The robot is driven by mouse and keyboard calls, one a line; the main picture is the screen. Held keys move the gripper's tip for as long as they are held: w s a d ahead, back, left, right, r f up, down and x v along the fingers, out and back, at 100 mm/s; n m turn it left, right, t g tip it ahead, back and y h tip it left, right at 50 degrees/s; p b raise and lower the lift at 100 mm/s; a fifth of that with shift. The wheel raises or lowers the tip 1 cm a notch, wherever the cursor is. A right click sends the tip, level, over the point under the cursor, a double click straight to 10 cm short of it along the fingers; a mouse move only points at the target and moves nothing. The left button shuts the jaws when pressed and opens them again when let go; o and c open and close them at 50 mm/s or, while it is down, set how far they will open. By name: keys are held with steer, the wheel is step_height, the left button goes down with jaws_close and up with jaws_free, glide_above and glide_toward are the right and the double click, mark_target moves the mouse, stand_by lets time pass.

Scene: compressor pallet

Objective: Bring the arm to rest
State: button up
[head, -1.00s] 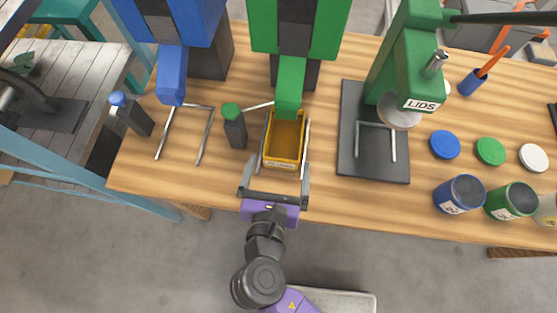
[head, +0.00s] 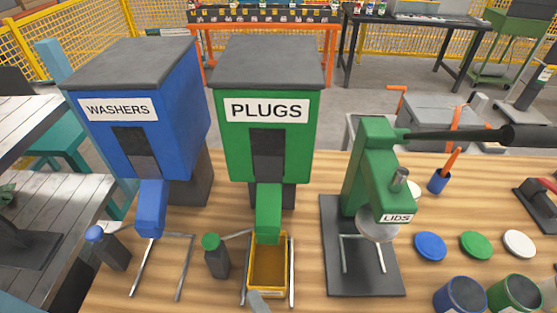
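Only a small grey tip, seemingly part of my gripper (head: 258,302), shows at the bottom edge, in front of the yellow tray. The rest of my gripper and arm is out of frame, so its opening is hidden. The yellow tray (head: 268,262) sits between two metal rails under the chute of the green PLUGS dispenser (head: 268,110). The tray's inside looks empty. I cannot tell whether the tip touches it.
The blue WASHERS dispenser (head: 150,110) stands left. The green LIDS press (head: 375,175) stands right, with lids and cans beyond it. Yellow fencing is behind.

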steer(key=s+d+r+m+h, duration=0.2)
steer(key=s+d+m, duration=0.3)
steer(key=d, duration=0.3)
steer(key=s+d+r+m+t+h, duration=0.1)
steer(key=s+d+r+m+h, duration=0.1)
steer(key=s+d+m, duration=0.3)
steer(key=s+d+r+m+h, duration=0.2)
steer(key=s+d+m+h, duration=0.1)
steer(key=d+m, duration=0.7)
steer(key=shift+s+d+r+t, duration=0.3)
steer(key=shift+s+d+r, duration=0.1)
steer(key=shift+s+d, duration=0.45)
